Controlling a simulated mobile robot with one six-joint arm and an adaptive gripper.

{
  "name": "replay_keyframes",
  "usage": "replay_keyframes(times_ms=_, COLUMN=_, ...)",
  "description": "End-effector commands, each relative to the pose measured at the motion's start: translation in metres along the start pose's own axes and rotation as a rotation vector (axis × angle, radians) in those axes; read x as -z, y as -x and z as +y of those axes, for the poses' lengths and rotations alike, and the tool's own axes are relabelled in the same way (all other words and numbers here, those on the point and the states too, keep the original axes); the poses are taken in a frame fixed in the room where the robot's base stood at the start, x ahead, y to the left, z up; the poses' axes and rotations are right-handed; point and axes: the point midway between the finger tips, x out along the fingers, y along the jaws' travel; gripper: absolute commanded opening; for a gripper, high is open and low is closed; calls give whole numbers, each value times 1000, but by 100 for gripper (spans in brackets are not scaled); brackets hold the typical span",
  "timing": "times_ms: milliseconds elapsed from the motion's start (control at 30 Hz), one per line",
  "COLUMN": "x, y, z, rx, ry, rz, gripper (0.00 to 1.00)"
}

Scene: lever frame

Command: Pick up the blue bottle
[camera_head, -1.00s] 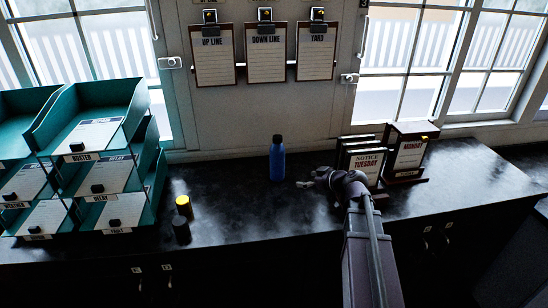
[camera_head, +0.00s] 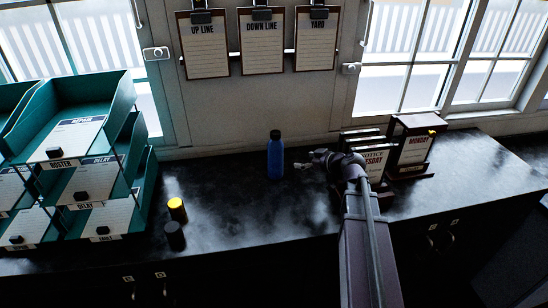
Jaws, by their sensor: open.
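The blue bottle (camera_head: 276,160) stands upright on the dark countertop, near the wall and around the middle of the view. It has a dark cap. My gripper (camera_head: 300,164) is just to the right of the bottle, at about the height of its body, with its fingers pointing left toward it. The gripper is open and empty. A small gap shows between the fingertips and the bottle. My arm hides part of the counter to the right.
Teal paper trays (camera_head: 118,165) stand at the left. A yellow-topped canister (camera_head: 177,210) and a dark canister (camera_head: 175,236) stand beside them. Notice holders (camera_head: 375,160) and a Monday sign stand (camera_head: 412,148) are behind and right of my arm. Clipboards (camera_head: 262,45) hang above.

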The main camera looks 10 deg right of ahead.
Motion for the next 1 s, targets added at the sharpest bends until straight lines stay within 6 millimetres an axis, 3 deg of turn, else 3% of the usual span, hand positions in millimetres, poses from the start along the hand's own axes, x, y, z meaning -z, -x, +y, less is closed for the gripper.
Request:
replay_keyframes(times_ms=267, x=-1, y=-16, z=0, rx=3, ry=2, rz=-1, gripper=100)
replay_keyframes(times_ms=700, x=-1, y=-78, z=-1, rx=5, ry=3, rz=0, gripper=100)
replay_keyframes(times_ms=1000, x=1, y=-89, z=-3, rx=4, ry=1, rz=-1, gripper=100)
